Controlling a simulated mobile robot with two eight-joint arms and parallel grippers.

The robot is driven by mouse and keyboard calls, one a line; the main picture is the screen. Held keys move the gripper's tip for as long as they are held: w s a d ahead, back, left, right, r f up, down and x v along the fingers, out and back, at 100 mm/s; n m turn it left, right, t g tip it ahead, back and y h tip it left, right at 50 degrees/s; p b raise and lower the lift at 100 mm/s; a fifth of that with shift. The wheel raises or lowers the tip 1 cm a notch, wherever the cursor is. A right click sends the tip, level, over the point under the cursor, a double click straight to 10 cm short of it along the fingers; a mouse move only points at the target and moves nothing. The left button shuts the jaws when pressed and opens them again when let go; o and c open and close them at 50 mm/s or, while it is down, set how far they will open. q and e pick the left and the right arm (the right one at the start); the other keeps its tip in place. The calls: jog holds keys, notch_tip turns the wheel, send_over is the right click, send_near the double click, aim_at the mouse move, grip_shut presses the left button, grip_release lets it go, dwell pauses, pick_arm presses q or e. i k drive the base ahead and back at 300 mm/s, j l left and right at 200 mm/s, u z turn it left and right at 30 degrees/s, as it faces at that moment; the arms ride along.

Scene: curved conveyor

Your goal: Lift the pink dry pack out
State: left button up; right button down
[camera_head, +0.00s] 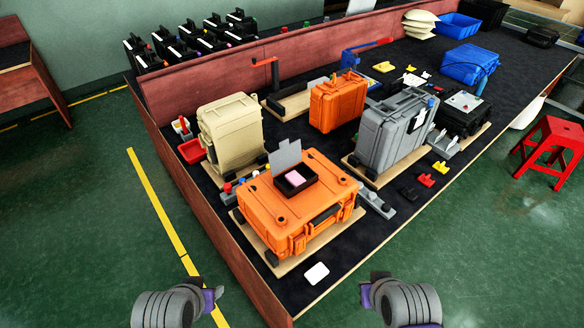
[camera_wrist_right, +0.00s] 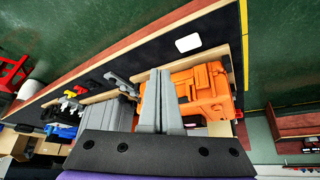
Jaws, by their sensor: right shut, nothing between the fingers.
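The pink dry pack (camera_head: 294,177) lies in a small black box (camera_head: 300,188) on top of the closed orange case (camera_head: 262,205) at the table's near end. The box's grey lid (camera_head: 287,155) stands open behind it. My left gripper (camera_head: 215,297) is at the bottom of the head view, off the table's left side; its fingers are not clear. My right gripper (camera_head: 370,289) is low on the right, apart from the case. In the right wrist view its grey fingers (camera_wrist_right: 159,100) are together and empty, with the orange case (camera_wrist_right: 205,85) behind them.
A beige case (camera_head: 232,135), a second orange case (camera_head: 338,103) and a grey case (camera_head: 394,135) stand behind the near case. A white card-like piece (camera_head: 316,273) lies at the front edge. A red wall (camera_head: 185,180) borders the table's left side. A red stool (camera_head: 552,148) stands right.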

aim_at(293, 178)
jog(key=l+u, duration=0.1)
jog(key=l, duration=0.3)
jog(key=i+l, duration=0.1)
jog(key=l, duration=0.3)
jog(key=l+u, duration=0.1)
jog(key=u, duration=1.6)
